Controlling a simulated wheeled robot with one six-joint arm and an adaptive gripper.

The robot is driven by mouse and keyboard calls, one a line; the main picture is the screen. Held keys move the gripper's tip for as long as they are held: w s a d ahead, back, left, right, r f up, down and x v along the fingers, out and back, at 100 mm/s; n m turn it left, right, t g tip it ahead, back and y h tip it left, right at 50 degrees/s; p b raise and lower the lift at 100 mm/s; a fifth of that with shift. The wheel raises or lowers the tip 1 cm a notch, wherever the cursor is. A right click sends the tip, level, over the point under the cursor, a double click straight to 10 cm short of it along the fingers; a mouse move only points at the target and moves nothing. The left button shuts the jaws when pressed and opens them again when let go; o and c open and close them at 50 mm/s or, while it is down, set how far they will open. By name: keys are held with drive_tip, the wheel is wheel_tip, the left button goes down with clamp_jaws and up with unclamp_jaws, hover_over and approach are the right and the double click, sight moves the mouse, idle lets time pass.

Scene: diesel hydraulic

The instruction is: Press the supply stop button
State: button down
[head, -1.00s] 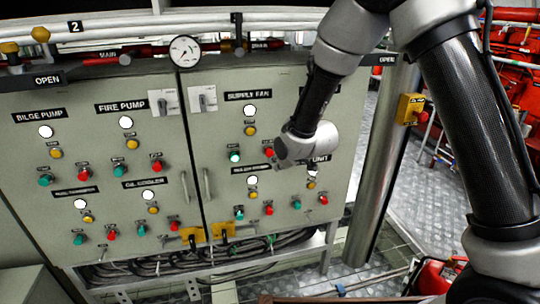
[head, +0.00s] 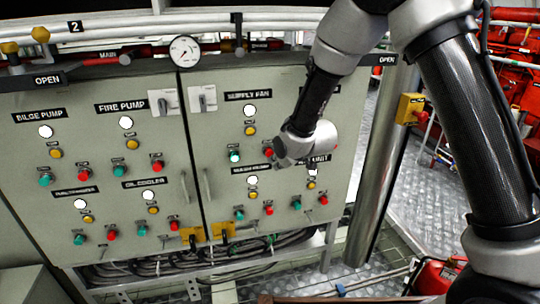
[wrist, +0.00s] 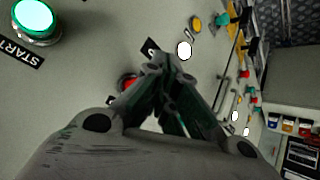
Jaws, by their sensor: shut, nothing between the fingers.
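The supply fan group is on the right door of the grey control panel (head: 215,225), under its SUPPLY FAN label (head: 248,95). Its red stop button (head: 269,153) shows just left of my wrist in the head view. A lit green start button (head: 235,156) is left of it. In the wrist view the lit green button (wrist: 35,18) is at the top left, beside a START label. The red button (wrist: 128,82) is partly hidden by my gripper (wrist: 160,64), whose closed, empty fingers point at the panel beside it. I cannot tell whether they touch the panel.
Below are more lamps and buttons, including a red button (head: 269,210). A yellow box with a red button (head: 411,109) is mounted right of a metal post (head: 378,170). Pipes and a gauge (head: 185,51) run above the panel.

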drive_tip(key=shift+w, duration=0.1)
idle(0.5)
drive_tip(key=shift+w+a, duration=0.1)
drive_tip(key=shift+w, duration=0.25)
drive_tip(key=shift+w+a, duration=0.15)
drive_tip(key=shift+w, duration=0.3)
idle(0.9)
drive_tip(key=shift+s+d, duration=0.25)
drive_tip(key=shift+s, duration=0.6)
drive_tip(key=shift+s+d, duration=0.2)
drive_tip(key=shift+s, duration=0.6)
drive_tip(key=shift+s+d, duration=0.25)
drive_tip(key=shift+s, duration=0.6)
drive_tip(key=shift+s+d, duration=0.2)
drive_tip(key=shift+s, duration=0.6)
